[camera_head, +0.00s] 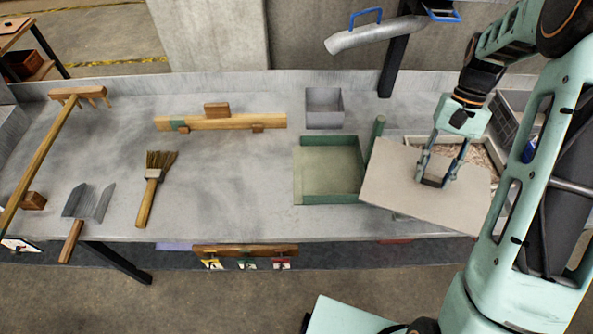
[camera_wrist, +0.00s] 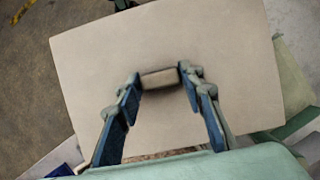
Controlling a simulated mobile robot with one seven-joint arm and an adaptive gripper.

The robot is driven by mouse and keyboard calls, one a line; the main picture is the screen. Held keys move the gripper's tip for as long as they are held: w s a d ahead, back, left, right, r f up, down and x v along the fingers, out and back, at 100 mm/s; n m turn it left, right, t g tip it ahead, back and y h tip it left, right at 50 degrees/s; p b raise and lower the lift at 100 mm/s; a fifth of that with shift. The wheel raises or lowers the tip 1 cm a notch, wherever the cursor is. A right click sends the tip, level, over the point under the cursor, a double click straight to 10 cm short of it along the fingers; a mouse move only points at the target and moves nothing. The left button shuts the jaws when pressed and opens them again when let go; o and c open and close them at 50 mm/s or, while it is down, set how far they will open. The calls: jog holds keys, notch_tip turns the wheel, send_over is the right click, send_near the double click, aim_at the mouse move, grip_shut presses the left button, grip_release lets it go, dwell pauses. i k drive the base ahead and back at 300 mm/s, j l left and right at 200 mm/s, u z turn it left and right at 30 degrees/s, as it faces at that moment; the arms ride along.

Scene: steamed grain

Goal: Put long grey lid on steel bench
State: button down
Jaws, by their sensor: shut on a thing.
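The long grey lid (camera_head: 400,195) is a flat pale grey-beige board with a small block handle. My gripper (camera_head: 434,180) is shut on that handle. The lid is tilted in the head view, over the right part of the bench, and covers part of a grain-filled box (camera_head: 482,158) and the right side of a green tray's surroundings. In the wrist view the lid (camera_wrist: 230,90) fills the middle, with its handle between my fingertips (camera_wrist: 160,78). The steel bench (camera_head: 230,175) is a grey metal top running across the head view. Whether the lid touches anything below is hidden.
A green square tray (camera_head: 298,170) stands just left of the lid, with a grey open box (camera_head: 323,122) behind it. A brush (camera_head: 152,188), a scoop (camera_head: 88,203), a wooden rake (camera_head: 45,155) and a wooden bar (camera_head: 225,122) lie further left. Bare bench lies between brush and tray.

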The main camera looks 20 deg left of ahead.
aim_at(240, 177)
jog(key=k+j, duration=0.1)
jog(key=j, duration=1.7)
jog(key=k+j, duration=0.15)
jog(key=j, duration=0.7)
